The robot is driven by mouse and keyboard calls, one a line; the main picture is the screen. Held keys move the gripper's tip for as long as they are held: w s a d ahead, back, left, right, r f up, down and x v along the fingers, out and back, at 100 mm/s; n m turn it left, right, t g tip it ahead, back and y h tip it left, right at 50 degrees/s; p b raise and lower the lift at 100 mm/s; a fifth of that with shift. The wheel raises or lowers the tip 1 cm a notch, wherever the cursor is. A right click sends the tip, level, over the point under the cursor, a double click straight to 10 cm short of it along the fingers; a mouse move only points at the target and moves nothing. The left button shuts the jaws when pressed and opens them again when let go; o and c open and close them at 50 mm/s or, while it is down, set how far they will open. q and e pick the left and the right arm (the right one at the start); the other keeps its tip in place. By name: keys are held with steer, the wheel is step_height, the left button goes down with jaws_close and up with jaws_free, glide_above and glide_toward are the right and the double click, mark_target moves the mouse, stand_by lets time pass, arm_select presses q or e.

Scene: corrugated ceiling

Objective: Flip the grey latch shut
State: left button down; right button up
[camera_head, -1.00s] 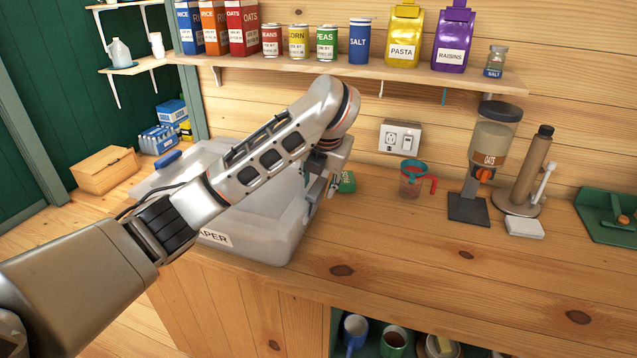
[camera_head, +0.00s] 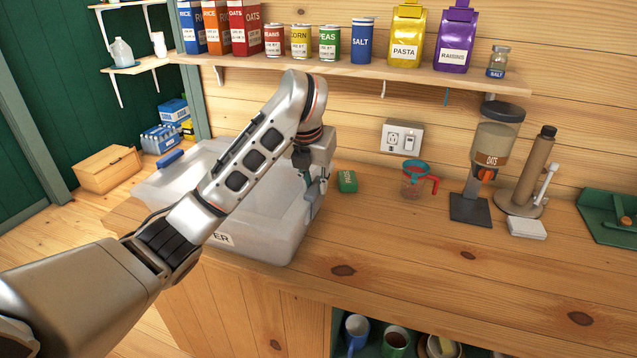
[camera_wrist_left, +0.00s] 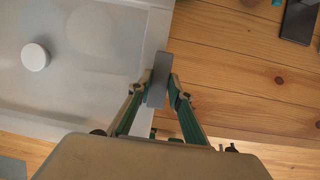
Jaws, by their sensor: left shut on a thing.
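A translucent white bin (camera_head: 262,250) with a partly hidden label ending in "ER" stands at the left end of the wooden counter. My left gripper (camera_head: 318,192) is at the bin's right rim. In the left wrist view my left gripper (camera_wrist_left: 157,88) is shut on the grey latch (camera_wrist_left: 159,68), a flat bar at the bin's edge, with one finger on each side. Its exact tilt is unclear. A blue latch (camera_head: 170,158) sticks out at the bin's far left side. My arm hides much of the bin's top. My right gripper is not in view.
A green box (camera_head: 347,181) lies just right of the bin. A measuring cup (camera_head: 413,183) and an oats dispenser (camera_head: 484,165) stand further right. A loaded shelf (camera_head: 350,69) hangs above. The counter's front middle is clear.

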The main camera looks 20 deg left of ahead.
arm_select(q)
steer(key=shift+a+h, duration=0.3)
steer(key=shift+h, duration=0.1)
steer(key=c, duration=1.8)
jaws_free()
steer(key=shift+c, duration=0.2)
steer(key=shift+r, duration=0.1)
steer(key=v, duration=1.1)
steer(key=shift+s+r, duration=0.15)
steer(key=shift+r, duration=0.25)
